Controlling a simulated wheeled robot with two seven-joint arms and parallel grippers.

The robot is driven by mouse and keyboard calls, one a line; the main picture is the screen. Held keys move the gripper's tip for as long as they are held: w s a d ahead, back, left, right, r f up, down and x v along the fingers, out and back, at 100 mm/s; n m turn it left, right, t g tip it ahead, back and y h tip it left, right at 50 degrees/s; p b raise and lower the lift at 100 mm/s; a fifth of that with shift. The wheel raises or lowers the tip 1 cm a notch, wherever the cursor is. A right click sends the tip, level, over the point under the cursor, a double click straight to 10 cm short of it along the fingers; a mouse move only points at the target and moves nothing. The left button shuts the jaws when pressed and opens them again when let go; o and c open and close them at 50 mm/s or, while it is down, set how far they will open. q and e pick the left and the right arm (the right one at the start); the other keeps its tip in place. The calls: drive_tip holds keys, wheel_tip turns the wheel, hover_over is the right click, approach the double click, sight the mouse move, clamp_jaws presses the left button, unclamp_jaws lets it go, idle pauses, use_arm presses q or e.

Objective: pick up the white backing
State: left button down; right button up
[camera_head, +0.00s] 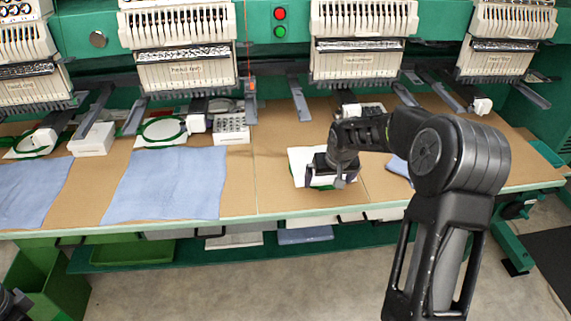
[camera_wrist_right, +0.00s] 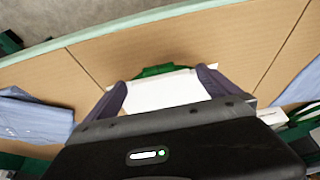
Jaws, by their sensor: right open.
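The white backing (camera_head: 299,158) lies on the brown table under my right gripper, which hides much of it in the head view. My right gripper (camera_head: 328,178) is open above it, pointing down. In the right wrist view the white backing (camera_wrist_right: 165,93) shows between the two spread fingers, and a green hoop edge (camera_wrist_right: 158,70) shows just beyond it. Whether the fingers touch the backing cannot be told. A dark part of my left arm (camera_head: 13,303) shows at the lower left corner of the head view; its gripper cannot be made out.
Embroidery machine heads (camera_head: 365,65) hang over the back of the table (camera_head: 280,130). Blue cloths (camera_head: 170,185) lie to the left, and another blue cloth (camera_head: 398,166) is partly behind my right arm. White boxes (camera_head: 92,139) and green hoops (camera_head: 162,130) stand further back.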

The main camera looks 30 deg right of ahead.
use_arm(q)
drive_tip(key=shift+f, duration=0.2)
use_arm(e)
drive_tip(key=shift+f, duration=0.2)
drive_tip(key=c, duration=1.1)
use_arm(q)
drive_tip(key=shift+r, duration=0.15)
use_arm(e)
drive_tip(key=shift+r, duration=0.15)
drive_tip(key=shift+c, duration=0.2)
